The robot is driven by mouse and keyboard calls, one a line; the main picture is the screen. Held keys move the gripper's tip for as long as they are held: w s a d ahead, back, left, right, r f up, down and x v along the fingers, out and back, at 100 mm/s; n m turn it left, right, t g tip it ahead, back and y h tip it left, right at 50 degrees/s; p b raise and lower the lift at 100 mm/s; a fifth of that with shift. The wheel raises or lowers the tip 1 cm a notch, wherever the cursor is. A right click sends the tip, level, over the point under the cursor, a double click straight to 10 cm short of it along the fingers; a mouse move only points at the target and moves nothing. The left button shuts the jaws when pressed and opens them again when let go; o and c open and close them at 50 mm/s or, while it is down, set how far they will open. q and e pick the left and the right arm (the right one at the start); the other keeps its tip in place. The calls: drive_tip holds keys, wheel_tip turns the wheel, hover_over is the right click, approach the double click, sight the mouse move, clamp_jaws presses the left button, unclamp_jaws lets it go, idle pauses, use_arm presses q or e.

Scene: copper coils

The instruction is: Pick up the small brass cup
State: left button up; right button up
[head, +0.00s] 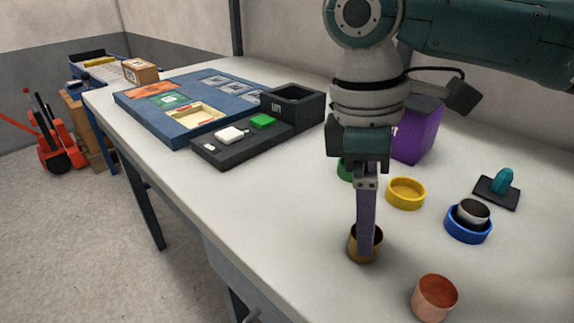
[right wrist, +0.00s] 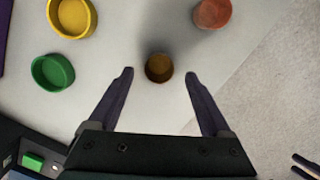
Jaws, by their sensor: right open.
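The small brass cup (head: 378,248) stands upright near the front edge of the table in the head view. In the right wrist view the brass cup (right wrist: 159,68) shows from above, in the gap between the fingertips. My right gripper (head: 366,250) points down at the cup, with the near finger covering part of it in the head view. In the right wrist view the right gripper (right wrist: 160,75) is open, one finger on each side of the cup, with visible gaps. Whether the fingers reach below the rim is hard to tell.
A copper cup (head: 435,299) stands at the front right. Behind are a yellow dish (head: 405,194), a green dish (right wrist: 52,72), a blue dish (head: 467,229) holding a dark cup, and a purple box (head: 417,135). The table left of the brass cup is clear.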

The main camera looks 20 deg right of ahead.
sight(378, 237)
drive_tip(key=f, duration=0.2)
drive_tip(key=shift+s+d+f, duration=0.1)
drive_tip(key=shift+d+f, duration=0.1)
drive_tip(key=shift+f, duration=0.2)
clamp_jaws()
idle(0.3)
